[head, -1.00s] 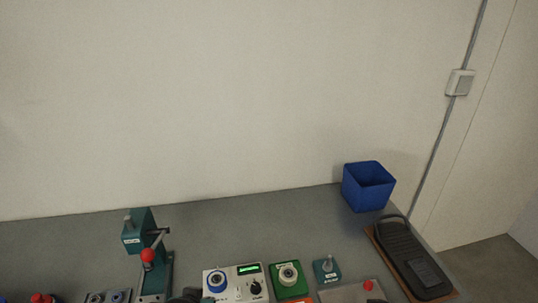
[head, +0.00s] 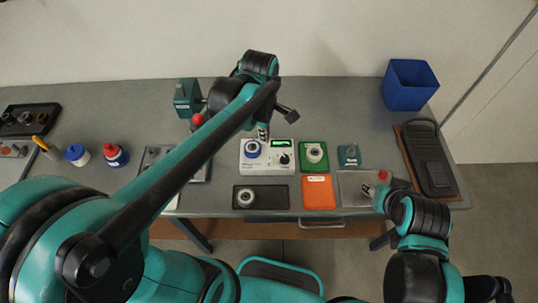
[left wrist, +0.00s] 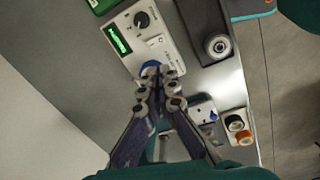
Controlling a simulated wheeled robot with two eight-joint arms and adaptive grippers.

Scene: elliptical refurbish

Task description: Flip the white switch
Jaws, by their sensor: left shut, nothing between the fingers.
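The white box device (head: 267,163) stands on the bench with a green display, a dark knob and a round blue-rimmed part. My left gripper (head: 263,136) reaches over the back of the box. Its shut fingers (left wrist: 159,78) hold nothing and sit over the blue part, partly hiding it. I cannot tell whether they touch it.
A green block (head: 314,155), an orange plate (head: 319,192) and a black plate (head: 260,196) lie close to the box. A teal lever stand (head: 187,98) is behind left. A blue bin (head: 409,85) and a black pedal (head: 430,160) are at the right.

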